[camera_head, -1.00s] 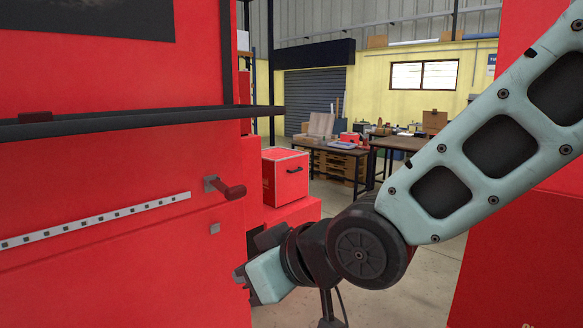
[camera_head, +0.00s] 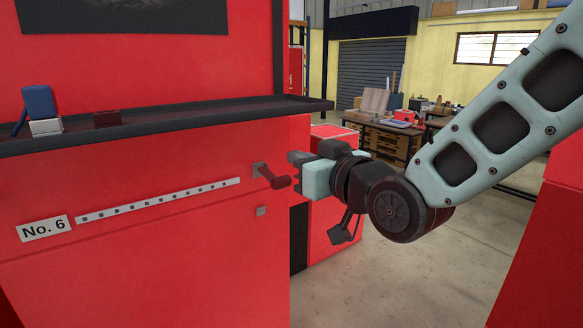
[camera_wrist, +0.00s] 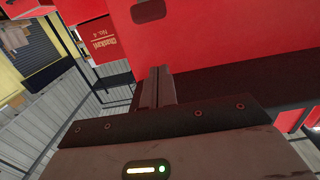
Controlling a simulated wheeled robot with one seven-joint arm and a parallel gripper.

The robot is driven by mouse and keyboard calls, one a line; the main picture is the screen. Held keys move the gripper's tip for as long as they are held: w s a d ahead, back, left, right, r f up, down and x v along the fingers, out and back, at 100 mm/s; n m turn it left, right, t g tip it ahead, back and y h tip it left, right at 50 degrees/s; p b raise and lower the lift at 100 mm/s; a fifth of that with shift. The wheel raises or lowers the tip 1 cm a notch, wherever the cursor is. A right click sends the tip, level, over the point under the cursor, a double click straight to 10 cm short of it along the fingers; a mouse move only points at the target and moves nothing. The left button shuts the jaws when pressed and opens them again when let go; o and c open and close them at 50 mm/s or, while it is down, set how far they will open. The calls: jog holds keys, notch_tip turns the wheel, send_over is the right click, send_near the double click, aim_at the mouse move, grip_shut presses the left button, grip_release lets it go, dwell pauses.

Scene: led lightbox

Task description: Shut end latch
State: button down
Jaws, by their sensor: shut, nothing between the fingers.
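The end latch (camera_head: 272,177) is a dark red handle on a small grey mount, at the right end of the red panel in the head view. It points right and slightly down. A small grey square piece (camera_head: 261,211) sits on the panel below it. My gripper (camera_head: 295,172) is just right of the handle's free end, roughly level with it, fingers pointing left toward the panel. Whether they touch the handle, I cannot tell. In the wrist view the gripper's fingers (camera_wrist: 157,87) are together and empty. I cannot make out the latch there.
A dark ledge (camera_head: 180,125) juts out above the latch, carrying a blue-and-white item (camera_head: 41,108) at left. A pale dotted strip (camera_head: 160,200) and a "No. 6" label (camera_head: 44,228) are on the panel. A red box (camera_head: 334,137) stands behind my gripper. Open floor (camera_head: 400,265) lies right.

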aim_at(291, 180)
jog(key=shift+w+a+f+p, duration=0.3)
jog(key=shift+w+f, duration=0.15)
jog(key=shift+f, duration=0.25)
jog(key=shift+w+a+f+p, duration=0.3)
jog(key=shift+w+f, duration=0.1)
jog(key=shift+f, duration=0.25)
jog(key=shift+w+a+f+p, duration=0.3)
jog(key=shift+w+f, duration=0.15)
jog(key=shift+f, duration=0.25)
jog(key=shift+f+b, duration=0.1)
jog(key=shift+b, duration=0.3)
jog(key=shift+f+t+b, duration=0.25)
jog(key=shift+t+b, duration=0.05)
jog(key=shift+b, duration=0.8)
